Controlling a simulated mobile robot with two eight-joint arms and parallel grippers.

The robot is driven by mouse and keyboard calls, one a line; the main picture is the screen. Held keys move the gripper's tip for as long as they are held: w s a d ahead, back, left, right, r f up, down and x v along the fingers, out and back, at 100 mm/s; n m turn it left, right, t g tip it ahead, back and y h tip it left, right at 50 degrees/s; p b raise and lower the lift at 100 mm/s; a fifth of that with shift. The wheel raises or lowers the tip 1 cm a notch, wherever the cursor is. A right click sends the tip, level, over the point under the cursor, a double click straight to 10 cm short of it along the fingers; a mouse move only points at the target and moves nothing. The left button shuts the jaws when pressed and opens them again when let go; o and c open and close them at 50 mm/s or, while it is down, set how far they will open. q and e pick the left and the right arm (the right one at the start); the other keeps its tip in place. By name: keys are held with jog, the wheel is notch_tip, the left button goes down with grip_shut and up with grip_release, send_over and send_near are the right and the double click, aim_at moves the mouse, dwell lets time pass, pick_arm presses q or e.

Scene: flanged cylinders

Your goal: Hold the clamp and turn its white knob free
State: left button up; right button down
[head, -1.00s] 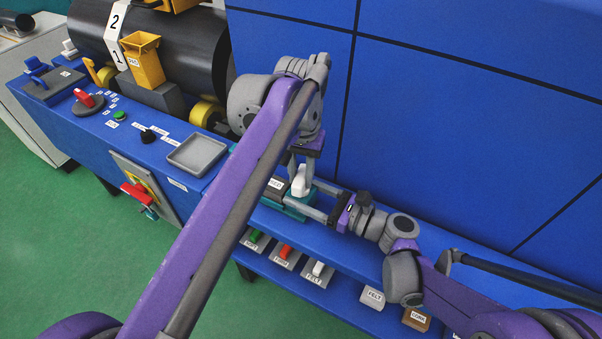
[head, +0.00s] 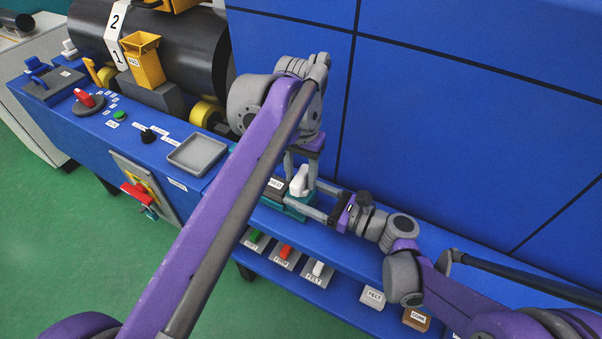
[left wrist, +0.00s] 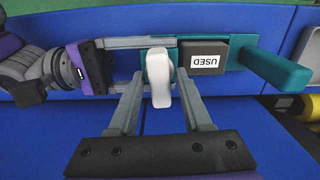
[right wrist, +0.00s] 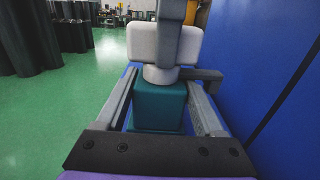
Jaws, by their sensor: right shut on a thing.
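The teal clamp (left wrist: 220,54) lies on the blue bench, with a dark block labelled USED (left wrist: 204,58) on it. Its white knob (left wrist: 160,78) stands up at one end; in the head view it shows under my left gripper (head: 300,178). In the left wrist view, the left gripper's fingers (left wrist: 159,88) stand either side of the knob with gaps, open. My right gripper (right wrist: 158,98) is shut on the clamp's teal body, one finger along each side. In the right wrist view a left finger hides the middle of the knob.
A grey tray (head: 197,155) and a black knob (head: 148,136) are on the bench to the left. The shelf below holds several labelled blocks, one marked FELT (head: 373,297). A blue panel wall (head: 470,120) stands close behind.

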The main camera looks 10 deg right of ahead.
aim_at(301, 174)
pick_arm(q)
jog(key=shift+o, duration=0.4)
notch_tip(301, 174, up, 12)
dwell(0.5)
dwell(0.3)
pick_arm(e)
grip_release()
jog(key=shift+d, duration=0.1)
